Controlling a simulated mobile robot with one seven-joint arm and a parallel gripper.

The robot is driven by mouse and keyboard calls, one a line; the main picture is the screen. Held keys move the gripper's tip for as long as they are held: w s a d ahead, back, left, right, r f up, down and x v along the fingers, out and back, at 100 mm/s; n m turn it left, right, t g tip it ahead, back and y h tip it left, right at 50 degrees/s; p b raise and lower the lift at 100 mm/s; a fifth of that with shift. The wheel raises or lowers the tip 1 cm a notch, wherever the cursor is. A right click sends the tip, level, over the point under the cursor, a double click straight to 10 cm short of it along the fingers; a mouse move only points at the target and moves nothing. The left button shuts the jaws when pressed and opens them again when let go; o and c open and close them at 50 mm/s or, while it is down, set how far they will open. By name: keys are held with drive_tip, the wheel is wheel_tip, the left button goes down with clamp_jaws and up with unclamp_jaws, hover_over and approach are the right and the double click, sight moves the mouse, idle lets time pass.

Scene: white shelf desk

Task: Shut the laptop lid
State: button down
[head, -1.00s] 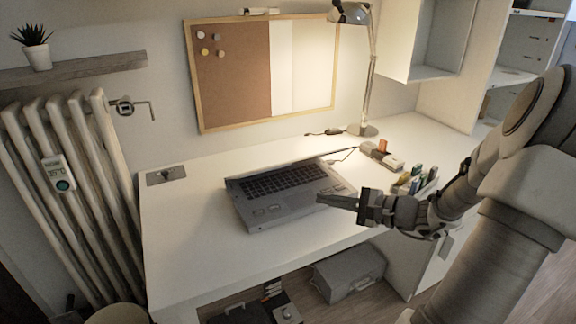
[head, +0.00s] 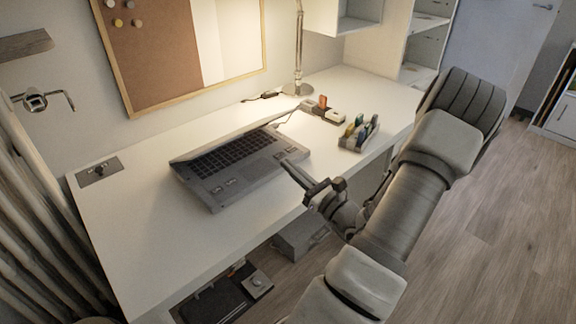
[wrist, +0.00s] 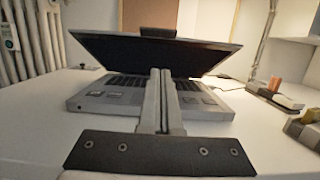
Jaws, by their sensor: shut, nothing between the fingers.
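The grey laptop (head: 240,168) sits on the white desk with its keyboard showing. Its lid (head: 225,138) is tilted far down over the keyboard but stands apart from it at the front, leaving a wedge-shaped gap. In the wrist view the lid (wrist: 150,52) slopes over the keyboard, its dark underside facing me. My gripper (head: 289,169) is shut and empty, at the right front corner of the laptop in the head view. In the wrist view the closed fingers (wrist: 160,78) point at the gap between lid and base. I cannot tell whether they touch the laptop.
A pen organiser (head: 358,135) and a small tray of items (head: 322,112) stand to the right, with the lamp (head: 298,85) behind. A grey box (head: 298,238) is on the floor below.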

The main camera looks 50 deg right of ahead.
sight(260, 127)
drive_tip(key=w+r+b, duration=0.1)
drive_tip(key=w+r, duration=0.3)
drive_tip(key=w, duration=0.5)
drive_tip(key=shift+d+r+b, duration=0.4)
drive_tip(key=shift+d, duration=0.05)
drive_tip(key=r+p, duration=0.1)
drive_tip(key=p, duration=0.2)
drive_tip(key=shift+w+r+g+p, duration=0.3)
drive_tip(key=shift+w+r+g, duration=0.1)
drive_tip(key=shift+f, duration=0.3)
